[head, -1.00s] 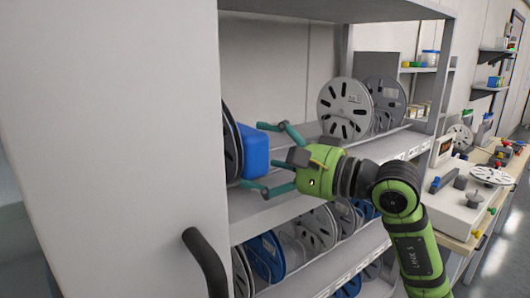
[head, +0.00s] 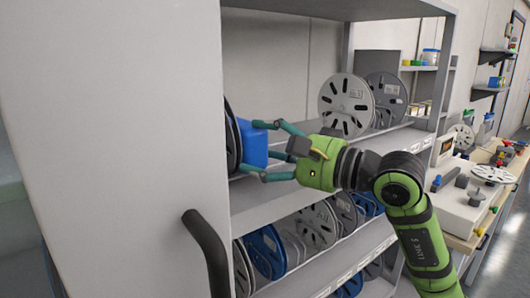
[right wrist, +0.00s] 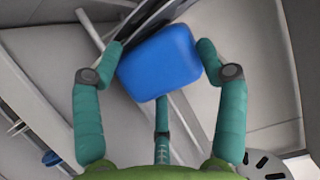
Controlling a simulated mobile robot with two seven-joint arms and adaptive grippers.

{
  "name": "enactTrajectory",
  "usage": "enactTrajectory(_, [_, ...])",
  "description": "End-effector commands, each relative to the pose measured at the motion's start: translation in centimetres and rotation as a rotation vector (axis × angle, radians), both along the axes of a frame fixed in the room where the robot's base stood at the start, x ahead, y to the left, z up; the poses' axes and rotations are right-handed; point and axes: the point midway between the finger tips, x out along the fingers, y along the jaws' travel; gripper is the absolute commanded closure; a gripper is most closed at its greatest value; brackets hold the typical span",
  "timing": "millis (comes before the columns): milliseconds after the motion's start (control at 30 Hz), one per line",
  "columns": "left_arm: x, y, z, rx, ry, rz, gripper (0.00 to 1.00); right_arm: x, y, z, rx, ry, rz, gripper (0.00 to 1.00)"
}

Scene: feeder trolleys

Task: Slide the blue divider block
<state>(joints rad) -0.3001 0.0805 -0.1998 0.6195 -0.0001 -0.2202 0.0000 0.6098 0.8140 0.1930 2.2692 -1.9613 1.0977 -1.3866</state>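The blue divider block (head: 252,146) stands on the upper shelf near the cabinet's left side, against a dark reel. My right gripper (head: 257,148) reaches it from the right, with one teal finger at its upper edge and another at its lower edge. In the right wrist view the block (right wrist: 160,64) sits between the two side fingertips (right wrist: 162,52), which appear to touch its sides. A third finger points at its lower edge. The gripper looks shut on the block. My left gripper is not in view.
Grey reels (head: 346,104) stand farther right on the same shelf (head: 290,203), with clear shelf between. More reels, some blue (head: 265,252), fill the shelf below. The cabinet's side panel (head: 110,150) with a black handle (head: 207,250) is close on the left. A workbench stands at right.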

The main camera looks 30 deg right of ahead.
Motion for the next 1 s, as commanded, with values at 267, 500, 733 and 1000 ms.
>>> enactTrajectory(267, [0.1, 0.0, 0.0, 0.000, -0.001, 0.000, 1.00, 0.1, 0.2, -0.7, -0.007, 0.019, 0.005, 0.00])
enactTrajectory(500, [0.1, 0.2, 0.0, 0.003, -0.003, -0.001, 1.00, -0.2, -0.1, -0.5, -0.005, 0.014, 0.002, 0.00])
enactTrajectory(733, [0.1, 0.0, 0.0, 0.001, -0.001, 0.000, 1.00, -2.8, -1.6, -0.6, -0.009, 0.016, 0.001, 0.00])
enactTrajectory(1000, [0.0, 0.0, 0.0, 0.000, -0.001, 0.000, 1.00, -6.7, -4.0, -0.6, -0.003, 0.018, 0.003, 0.00])
